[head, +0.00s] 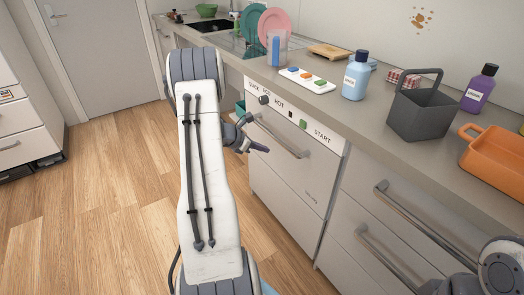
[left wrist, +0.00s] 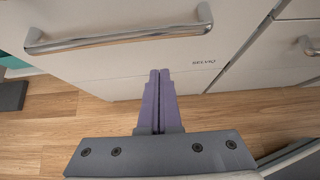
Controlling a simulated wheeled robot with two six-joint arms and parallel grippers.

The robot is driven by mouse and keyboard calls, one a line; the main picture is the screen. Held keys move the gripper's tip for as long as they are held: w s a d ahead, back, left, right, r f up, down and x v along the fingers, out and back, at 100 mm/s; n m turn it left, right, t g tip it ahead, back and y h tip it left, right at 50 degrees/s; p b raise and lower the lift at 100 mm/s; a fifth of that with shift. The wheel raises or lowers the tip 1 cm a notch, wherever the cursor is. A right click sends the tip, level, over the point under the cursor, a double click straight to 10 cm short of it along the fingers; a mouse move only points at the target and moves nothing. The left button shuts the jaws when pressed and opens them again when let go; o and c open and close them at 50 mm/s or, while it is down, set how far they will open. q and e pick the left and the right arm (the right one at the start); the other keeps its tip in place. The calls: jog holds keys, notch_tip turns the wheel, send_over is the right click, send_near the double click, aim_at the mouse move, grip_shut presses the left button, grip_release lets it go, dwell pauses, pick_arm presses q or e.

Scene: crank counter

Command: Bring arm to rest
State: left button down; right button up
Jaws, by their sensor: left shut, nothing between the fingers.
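My left arm comes up from the bottom of the head view as a large white link with dark cables. My left gripper (head: 256,148) is in front of the dishwasher door (head: 280,170), just left of its handle. In the left wrist view my left gripper (left wrist: 160,75) has its two purple-grey fingers together with nothing between them. It points at the lower door front and the floor, below the metal handle (left wrist: 120,36). Part of my right arm shows at the bottom right of the head view; its gripper is not visible.
The counter (head: 375,120) holds a blue bottle (head: 355,78), a grey basket (head: 423,110), an orange tray (head: 495,160), a purple bottle (head: 479,90) and a white button panel (head: 306,80). Drawers with metal handles (head: 420,222) are at right. Wooden floor (head: 110,200) at left is free.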

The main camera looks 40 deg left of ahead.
pick_arm(q)
jog(key=v, duration=0.6)
jog(key=shift+s+a+f, duration=0.2)
jog(key=shift+s+a, duration=0.15)
jog(key=shift+a, duration=0.1)
jog(key=shift+d, duration=0.1)
